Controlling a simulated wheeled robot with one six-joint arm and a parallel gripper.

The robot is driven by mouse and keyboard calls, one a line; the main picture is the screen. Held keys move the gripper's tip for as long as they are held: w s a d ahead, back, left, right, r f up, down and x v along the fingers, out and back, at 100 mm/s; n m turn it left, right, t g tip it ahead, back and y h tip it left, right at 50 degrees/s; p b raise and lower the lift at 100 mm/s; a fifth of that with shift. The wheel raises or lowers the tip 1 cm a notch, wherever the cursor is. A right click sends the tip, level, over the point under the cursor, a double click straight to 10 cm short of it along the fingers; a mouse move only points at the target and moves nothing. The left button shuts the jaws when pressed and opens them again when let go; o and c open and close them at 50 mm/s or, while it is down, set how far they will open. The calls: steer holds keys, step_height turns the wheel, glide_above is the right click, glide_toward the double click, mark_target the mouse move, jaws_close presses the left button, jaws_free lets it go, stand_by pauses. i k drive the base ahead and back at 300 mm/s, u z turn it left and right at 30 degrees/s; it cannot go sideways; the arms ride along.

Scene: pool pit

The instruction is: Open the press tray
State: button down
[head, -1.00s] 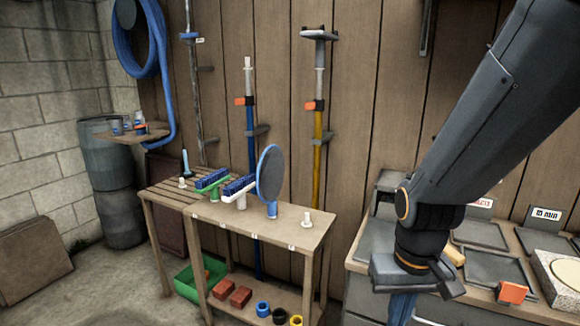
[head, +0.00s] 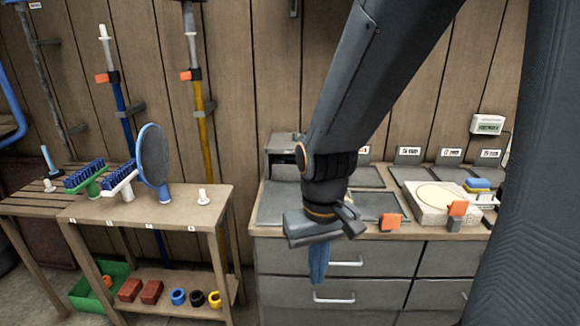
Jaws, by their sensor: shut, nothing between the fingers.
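A dark grey boxy unit with a dark opening (head: 284,148), which looks like the press, stands at the back left of the grey bench in the head view. A flat grey panel (head: 280,205) lies in front of it; I cannot tell whether this is the press tray. My gripper (head: 322,232) is shut and empty, in front of the bench's left part, and hides some of the bench top. A blue strip (head: 318,264) shows right below my gripper, before the drawers; I cannot tell whether it touches the gripper.
The grey bench has drawers with pale handles (head: 346,262). Orange blocks (head: 391,222) and a pale slab (head: 436,200) are on its right. A wooden table (head: 150,213) with brushes and a round paddle (head: 153,158) stands to the left, beside a gap.

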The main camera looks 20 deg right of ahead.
mark_target(280, 172)
steer(key=z, duration=0.55)
steer(key=i, duration=0.9)
steer(key=u, duration=0.25)
